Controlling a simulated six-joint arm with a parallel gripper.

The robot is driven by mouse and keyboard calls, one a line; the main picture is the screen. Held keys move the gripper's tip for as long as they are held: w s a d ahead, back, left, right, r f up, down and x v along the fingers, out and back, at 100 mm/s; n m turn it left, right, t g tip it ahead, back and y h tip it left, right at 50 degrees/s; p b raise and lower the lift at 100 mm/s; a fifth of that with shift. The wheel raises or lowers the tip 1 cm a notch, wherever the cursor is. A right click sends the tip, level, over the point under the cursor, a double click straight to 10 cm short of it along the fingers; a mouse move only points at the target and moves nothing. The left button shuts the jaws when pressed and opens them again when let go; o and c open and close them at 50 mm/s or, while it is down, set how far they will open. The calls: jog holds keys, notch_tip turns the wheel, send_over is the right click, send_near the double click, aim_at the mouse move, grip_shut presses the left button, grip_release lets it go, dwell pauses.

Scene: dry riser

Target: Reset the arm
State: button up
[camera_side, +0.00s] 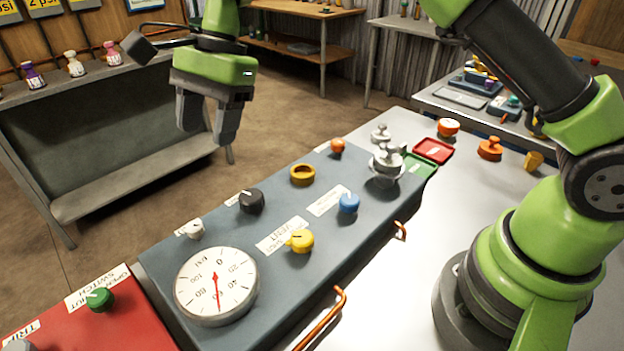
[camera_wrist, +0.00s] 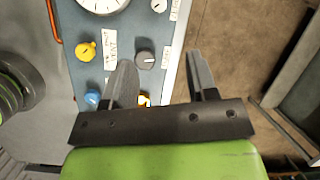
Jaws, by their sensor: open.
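My gripper (camera_side: 208,128) hangs with its fingers pointing down, above the far edge of the blue-grey panel (camera_side: 330,255). Its two fingers are apart with nothing between them. In the wrist view my gripper (camera_wrist: 165,85) also shows open and empty, with the panel's edge and brown floor beneath. In the wrist view one finger partly hides the ring.
A red panel (camera_side: 125,318) with a green knob (camera_side: 99,299) adjoins at lower left. A shelf with bottles (camera_side: 75,64) stands behind.

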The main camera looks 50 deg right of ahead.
jog(key=s+d+r+n+t, duration=0.45)
jog(key=s+d+r, duration=0.45)
jog(key=r, duration=0.4)
jog(key=s+d+f+n+t+h, duration=0.1)
jog(key=s+d+n, duration=0.1)
jog(key=s, duration=0.6)
jog(key=s+d+f+n+t+h, duration=0.1)
jog(key=s+d+n, duration=0.1)
jog(key=s, duration=0.6)
jog(key=shift+s+d+n+t, duration=0.25)
jog(key=shift+d+n+t, duration=0.15)
jog(key=shift+n, duration=0.45)
jog(key=shift+f, duration=0.1)
